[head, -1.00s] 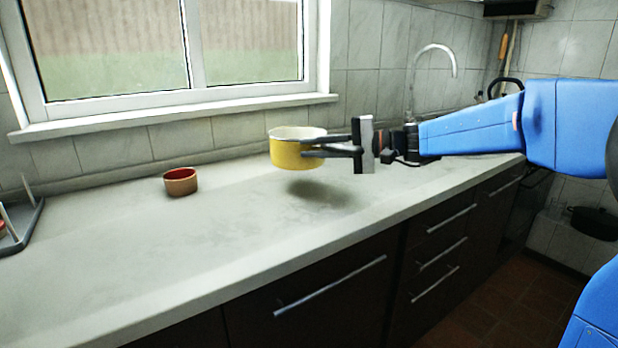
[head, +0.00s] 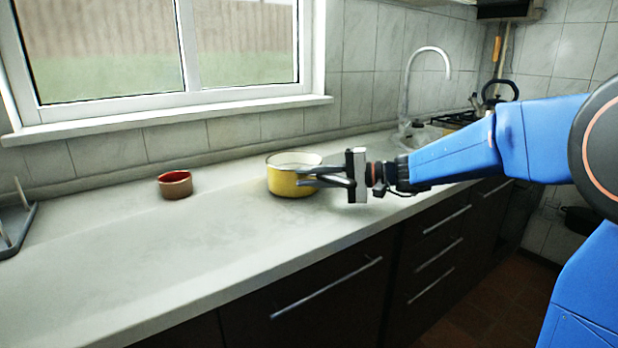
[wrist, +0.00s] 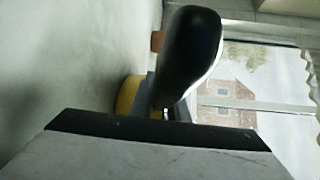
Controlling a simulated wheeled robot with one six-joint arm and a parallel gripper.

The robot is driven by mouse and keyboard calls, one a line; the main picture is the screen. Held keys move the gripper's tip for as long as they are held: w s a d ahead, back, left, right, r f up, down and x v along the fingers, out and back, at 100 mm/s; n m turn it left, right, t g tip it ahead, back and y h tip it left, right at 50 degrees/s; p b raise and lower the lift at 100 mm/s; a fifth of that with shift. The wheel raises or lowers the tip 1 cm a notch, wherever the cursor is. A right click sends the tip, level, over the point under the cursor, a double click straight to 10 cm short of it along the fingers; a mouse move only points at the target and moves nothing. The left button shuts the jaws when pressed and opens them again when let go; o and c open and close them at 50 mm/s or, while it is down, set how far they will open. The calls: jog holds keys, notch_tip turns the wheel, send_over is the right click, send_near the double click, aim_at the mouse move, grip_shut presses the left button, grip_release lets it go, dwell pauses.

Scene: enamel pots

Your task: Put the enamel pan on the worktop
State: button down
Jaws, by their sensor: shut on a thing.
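The yellow enamel pan (head: 286,182) with a pale rim is upright at the worktop (head: 190,250), near its middle. Its base appears to be at or very close to the surface; a small gap cannot be ruled out. My gripper (head: 316,177) comes from the right and is shut on the pan's right side. In the wrist view, a dark rounded shape covers much of the middle, and only a strip of yellow pan (wrist: 127,97) shows beside it.
A small brown bowl with a red inside (head: 175,184) stands to the left of the pan. A grey rack (head: 18,228) is at the far left edge. The worktop's front left is clear.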

jog(key=c, duration=1.7)
grip_release()
jog(key=shift+d, duration=0.1)
jog(key=v, duration=1.1)
jog(key=shift+d+r, duration=0.1)
jog(key=shift+d, duration=0.3)
